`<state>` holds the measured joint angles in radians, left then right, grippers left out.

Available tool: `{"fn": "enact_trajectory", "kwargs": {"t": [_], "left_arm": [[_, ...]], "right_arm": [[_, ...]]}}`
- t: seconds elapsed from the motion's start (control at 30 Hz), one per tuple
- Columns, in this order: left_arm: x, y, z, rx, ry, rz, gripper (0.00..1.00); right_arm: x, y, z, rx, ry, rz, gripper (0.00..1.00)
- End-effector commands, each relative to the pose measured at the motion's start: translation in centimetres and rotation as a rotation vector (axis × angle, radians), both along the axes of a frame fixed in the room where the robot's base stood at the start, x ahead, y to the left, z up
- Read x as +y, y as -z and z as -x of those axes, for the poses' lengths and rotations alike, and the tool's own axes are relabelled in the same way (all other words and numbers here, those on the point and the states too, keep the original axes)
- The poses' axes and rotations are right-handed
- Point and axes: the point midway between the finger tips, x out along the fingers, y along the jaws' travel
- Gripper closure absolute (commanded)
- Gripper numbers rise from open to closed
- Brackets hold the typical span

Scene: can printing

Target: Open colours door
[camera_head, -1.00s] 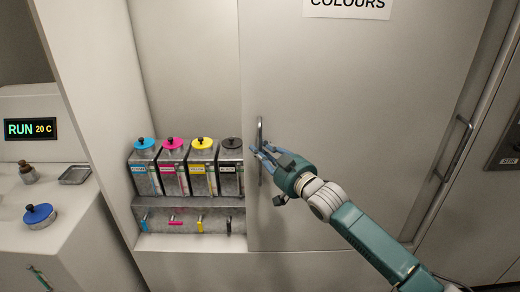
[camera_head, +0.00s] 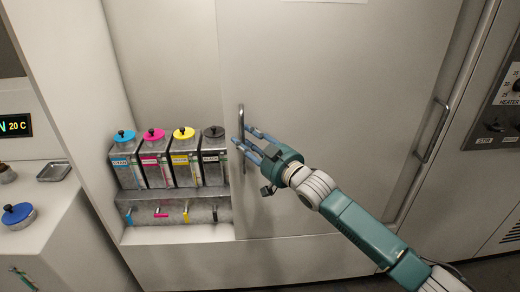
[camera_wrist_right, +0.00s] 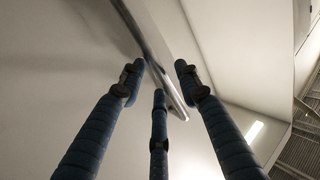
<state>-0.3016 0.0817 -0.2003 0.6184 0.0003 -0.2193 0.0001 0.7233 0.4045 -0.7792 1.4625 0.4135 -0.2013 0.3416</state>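The colours door is a large grey panel (camera_head: 330,90). Its left edge stands beside an uncovered recess with ink tanks. A slim upright metal handle (camera_head: 240,115) sits near that edge. My right gripper (camera_head: 242,135) is at the handle, its blue fingers spread around the bar's middle. In the right wrist view the handle (camera_wrist_right: 150,40) runs between the spread fingers (camera_wrist_right: 160,75) of the gripper, with gaps visible beside it. Any contact is hard to tell. My left gripper is not in view.
Several ink tanks (camera_head: 187,165) with coloured lids stand in the recess left of the door, close to my fingers. A second long handle (camera_head: 432,132) is on the right. A counter with a blue-lidded pot (camera_head: 18,215) and metal tray (camera_head: 53,172) is at left.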

Motion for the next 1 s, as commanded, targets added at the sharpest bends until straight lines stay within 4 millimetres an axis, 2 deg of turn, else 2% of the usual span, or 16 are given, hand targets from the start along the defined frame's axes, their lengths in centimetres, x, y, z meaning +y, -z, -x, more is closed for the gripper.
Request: {"fn": "enact_trajectory", "kwargs": {"t": [0.3, 0.5, 0.7, 1.0], "left_arm": [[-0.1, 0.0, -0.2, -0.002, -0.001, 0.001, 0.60], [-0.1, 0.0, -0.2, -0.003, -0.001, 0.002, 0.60], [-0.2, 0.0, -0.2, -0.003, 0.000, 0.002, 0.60], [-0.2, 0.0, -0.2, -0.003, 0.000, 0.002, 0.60]], "right_arm": [[-3.8, 0.2, 5.5, 0.003, 0.001, 0.003, 0.67], [-5.3, 0.1, 7.9, 0.002, 0.000, 0.002, 0.67], [-5.8, 0.1, 8.7, 0.000, 0.000, 0.001, 0.67], [-5.9, 0.6, 8.5, 0.008, 0.006, 0.003, 0.67]]}}
